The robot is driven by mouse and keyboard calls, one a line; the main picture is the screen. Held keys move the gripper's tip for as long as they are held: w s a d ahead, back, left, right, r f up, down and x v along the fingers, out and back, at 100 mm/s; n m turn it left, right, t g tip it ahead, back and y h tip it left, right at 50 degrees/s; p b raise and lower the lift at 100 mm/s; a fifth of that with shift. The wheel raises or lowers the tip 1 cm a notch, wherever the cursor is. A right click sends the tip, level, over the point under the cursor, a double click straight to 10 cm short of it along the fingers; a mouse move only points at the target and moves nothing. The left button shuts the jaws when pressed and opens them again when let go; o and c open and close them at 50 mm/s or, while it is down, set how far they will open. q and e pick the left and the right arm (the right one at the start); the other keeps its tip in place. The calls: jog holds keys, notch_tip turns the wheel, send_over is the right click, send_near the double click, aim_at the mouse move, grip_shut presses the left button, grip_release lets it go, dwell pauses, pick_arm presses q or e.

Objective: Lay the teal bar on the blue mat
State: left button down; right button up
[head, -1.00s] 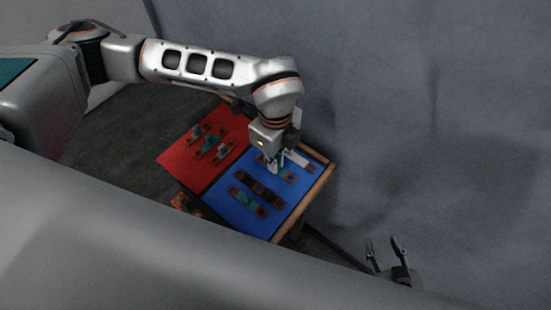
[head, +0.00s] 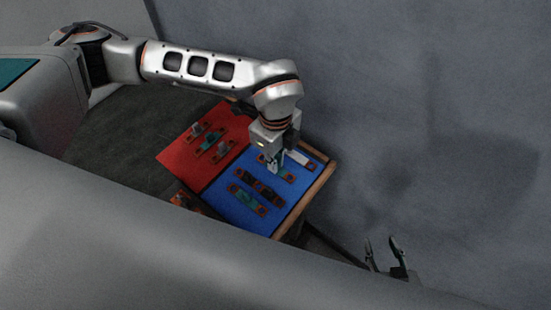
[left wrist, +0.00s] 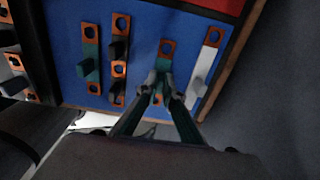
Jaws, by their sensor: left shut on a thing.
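The teal bar (left wrist: 165,66) has orange ends and lies between a dark bar and a white bar over the blue mat (head: 232,210). My left gripper (head: 273,166) points down and is shut on this teal bar near its middle. In the left wrist view the fingers (left wrist: 162,92) hide the bar's near part. The bar looks level and close to the mat; I cannot tell whether it touches. My right gripper (head: 384,245) is open and empty at the lower right, apart from the table.
Another teal bar (left wrist: 90,58) and the dark bar (left wrist: 119,60) lie on the blue mat to the left, the white bar (left wrist: 207,62) to the right. A red mat (head: 185,152) holds several bars. A wooden rim (head: 318,190) edges the table, with a grey wall beyond.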

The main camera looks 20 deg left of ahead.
jog(key=shift+w, duration=0.1)
pick_arm(q)
jog(key=c, duration=2.1)
grip_release()
pick_arm(e)
jog(key=shift+w+r, duration=0.1)
jog(key=shift+w, duration=0.1)
pick_arm(q)
notch_tip(320, 180, up, 12)
pick_arm(e)
jog(key=shift+s, duration=0.2)
pick_arm(q)
jog(key=shift+d, duration=0.1)
pick_arm(e)
jog(key=shift+d, duration=0.1)
